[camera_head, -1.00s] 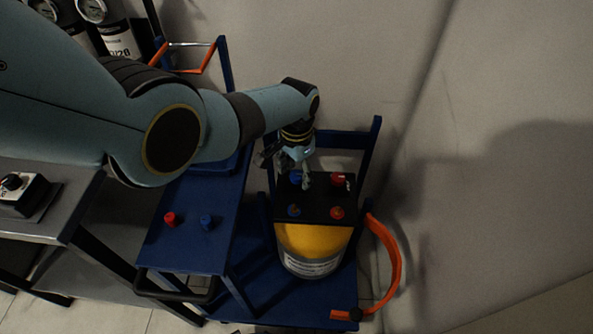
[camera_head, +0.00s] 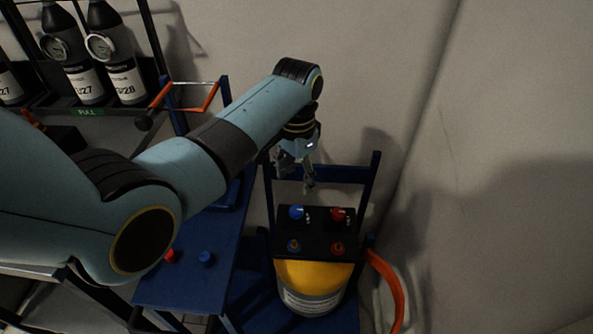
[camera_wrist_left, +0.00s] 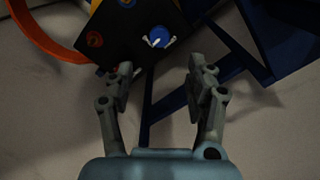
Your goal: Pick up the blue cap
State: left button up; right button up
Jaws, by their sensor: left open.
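A small blue cap (camera_head: 206,258) stands on the blue cart top, left of the black panel, beside a small red cap (camera_head: 170,256). My left gripper (camera_head: 309,188) hangs just behind and above the black panel (camera_head: 318,233), to the right of the blue cap and well away from it. It is open and empty. In the left wrist view, the open fingers (camera_wrist_left: 160,68) point at the panel's edge near a blue knob (camera_wrist_left: 160,37). The blue cap on the cart is not seen in that view. My right gripper is out of view.
The panel sits on a yellow cylinder (camera_head: 312,274) and carries the blue knob (camera_head: 296,212), a red knob (camera_head: 338,214) and two fittings. An orange hose (camera_head: 388,286) curves at its right. Dark bottles with gauges (camera_head: 117,55) stand at upper left. A blue frame (camera_head: 372,180) rises behind the panel.

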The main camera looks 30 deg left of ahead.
aim_at(206, 258)
jog(key=k, duration=1.5)
